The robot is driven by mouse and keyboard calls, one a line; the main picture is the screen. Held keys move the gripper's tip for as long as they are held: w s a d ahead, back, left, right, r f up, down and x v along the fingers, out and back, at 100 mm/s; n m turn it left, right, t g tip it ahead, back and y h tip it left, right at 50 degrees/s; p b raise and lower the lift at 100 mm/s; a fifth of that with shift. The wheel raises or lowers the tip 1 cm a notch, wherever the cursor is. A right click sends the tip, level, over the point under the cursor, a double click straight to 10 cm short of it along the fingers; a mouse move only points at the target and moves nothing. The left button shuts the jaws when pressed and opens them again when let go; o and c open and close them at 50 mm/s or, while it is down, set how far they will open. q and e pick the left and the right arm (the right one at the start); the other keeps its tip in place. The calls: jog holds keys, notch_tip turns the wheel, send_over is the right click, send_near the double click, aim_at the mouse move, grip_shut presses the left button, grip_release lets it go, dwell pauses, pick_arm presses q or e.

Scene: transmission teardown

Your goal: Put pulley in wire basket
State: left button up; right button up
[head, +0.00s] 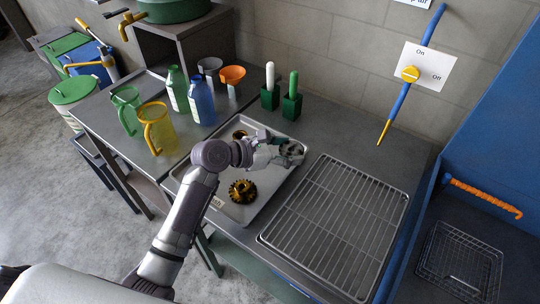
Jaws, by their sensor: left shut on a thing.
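My left gripper (281,153) is above the right edge of a metal tray. It is shut on a small grey metallic part, the pulley (294,149), whose shape is partly hidden by the fingers. The wire basket (457,262) sits at the lower right, on a dark surface beside the blue panel, well apart from the gripper. My right gripper is not in view.
The metal tray (270,196) holds a brown gear (242,191) and another small brown part (239,134). A wire rack (338,222) lies between tray and basket. Jugs, bottles and green brush holders (291,106) stand behind. An orange rod (486,198) juts out above the basket.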

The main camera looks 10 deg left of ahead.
pick_arm(q)
jog(key=w+a+f, duration=0.1)
jog(key=a, duration=0.1)
jog(key=w+a+f, duration=0.3)
jog(key=shift+a, duration=0.35)
jog(key=shift+f+p, duration=0.4)
jog(key=shift+f, duration=1.4)
jog(key=shift+f, duration=0.15)
jog(key=o, duration=1.6)
jog(key=shift+c, duration=0.2)
jog(key=shift+f, duration=0.1)
